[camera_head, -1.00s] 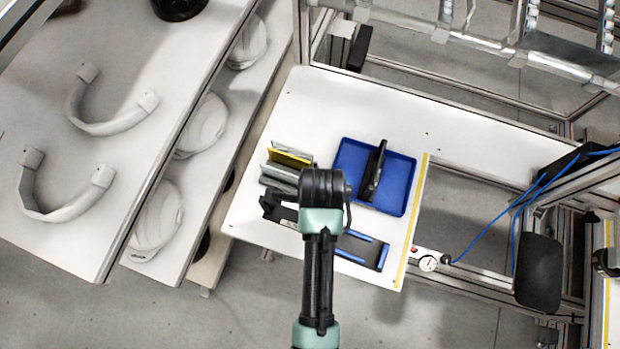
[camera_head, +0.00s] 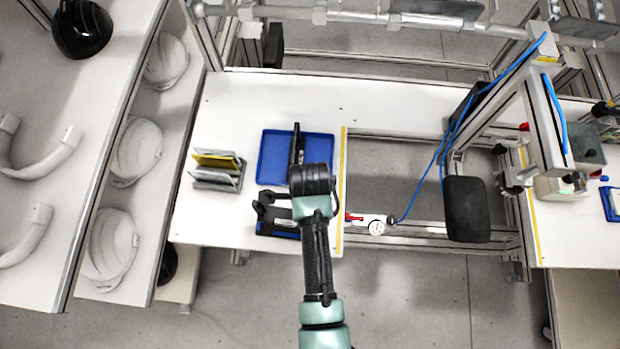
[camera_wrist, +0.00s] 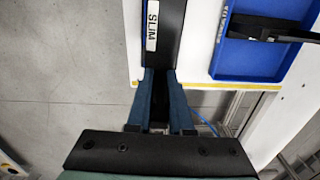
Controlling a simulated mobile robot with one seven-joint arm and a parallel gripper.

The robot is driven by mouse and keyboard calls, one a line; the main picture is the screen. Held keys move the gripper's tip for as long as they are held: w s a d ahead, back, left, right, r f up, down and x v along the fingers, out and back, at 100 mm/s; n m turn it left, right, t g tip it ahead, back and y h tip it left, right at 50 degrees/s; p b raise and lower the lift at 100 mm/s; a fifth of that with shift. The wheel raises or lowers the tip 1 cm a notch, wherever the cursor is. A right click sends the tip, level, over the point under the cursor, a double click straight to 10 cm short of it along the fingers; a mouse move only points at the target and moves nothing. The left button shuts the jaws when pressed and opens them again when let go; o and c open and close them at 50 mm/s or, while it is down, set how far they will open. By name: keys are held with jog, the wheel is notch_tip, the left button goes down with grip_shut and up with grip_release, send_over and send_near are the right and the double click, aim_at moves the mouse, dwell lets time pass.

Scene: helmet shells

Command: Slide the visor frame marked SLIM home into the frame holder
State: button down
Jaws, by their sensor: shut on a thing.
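The visor frame marked SLIM (camera_wrist: 165,35) is a black bar with a white label in the wrist view. My gripper (camera_wrist: 160,74) is shut on its near end. In the head view the dark frame (camera_head: 268,207) sticks out left from under my wrist, over the table's front right part. A grey slotted stand with a yellow strip (camera_head: 217,172), which looks like the frame holder, stands on the table to the left of the frame and apart from it. My fingers are hidden in the head view.
A blue tray (camera_head: 269,160) with another black part (camera_head: 297,146) lies behind my gripper. A blue-edged piece (camera_head: 278,234) lies partly hidden under the frame. A yellow stripe (camera_head: 340,200) marks the table's right edge. The table's back is clear.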

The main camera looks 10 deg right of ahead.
jog(key=shift+r, duration=0.15)
notch_tip(320, 180, down, 6)
jog(key=b, duration=0.3)
jog(key=shift+d+r+b, duration=0.1)
jog(key=shift+b, duration=0.25)
jog(key=shift+p, duration=0.65)
dwell(1.3)
jog(key=shift+f+b, duration=0.9)
jog(key=shift+f, duration=0.35)
jog(key=c, duration=0.7)
grip_release()
jog(key=shift+c, duration=0.2)
notch_tip(320, 180, up, 13)
jog(key=shift+b, duration=0.3)
